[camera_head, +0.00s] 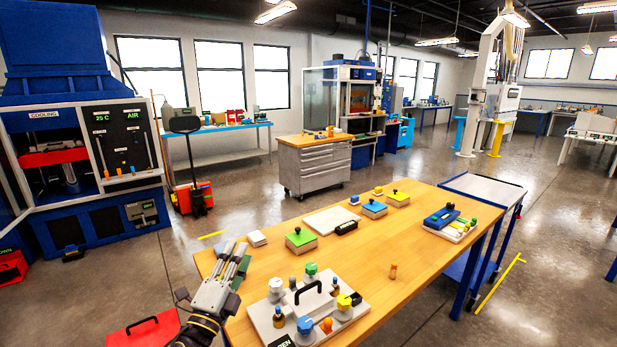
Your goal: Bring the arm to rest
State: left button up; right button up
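My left arm comes in at the lower left, and its gripper (236,260) is over the left edge of the wooden table (350,262). Its grey fingers point away from me, toward the far side of the table. I see no object clearly held, but the fingers are too small and overlapped to tell their opening. My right gripper is not in view.
A green-topped block (300,238), a white board (331,221) and yellow-topped (398,199) and blue-topped (374,208) blocks stand on the table. A small orange-brown bottle (393,271) stands alone. A red case (143,329) is below, left. The table's right middle is mostly clear.

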pick_arm(q)
jog(key=s+a+f+n+g+y, duration=0.45)
jog(key=f+n, duration=0.25)
jog(key=f, duration=0.2)
jog(key=s+a+f+n+g+y, duration=0.3)
jog(key=a+f+n+g+y, duration=0.15)
jog(key=f+n, duration=0.35)
jog(key=s+d+f+n+g+h, duration=0.2)
jog(key=s+f+g, duration=0.3)
jog(key=s, duration=0.4)
jog(key=s+d+f+n+g+h, duration=0.2)
jog(key=s+f+g, duration=0.2)
jog(key=s+f, duration=0.4)
notch_tip(320, 180, down, 32)
jog(key=s+a, duration=0.2)
jog(key=s, duration=0.1)
jog(key=s+a+f+g, duration=0.1)
jog(key=s+a+f, duration=0.2)
jog(key=s+f, duration=0.7)
jog(key=s+a+f, duration=0.3)
jog(key=s+f, duration=0.7)
jog(key=s, duration=0.1)
jog(key=shift+s+a+g+y, duration=0.2)
jog(key=shift+g+y, duration=0.1)
jog(key=shift+g, duration=0.1)
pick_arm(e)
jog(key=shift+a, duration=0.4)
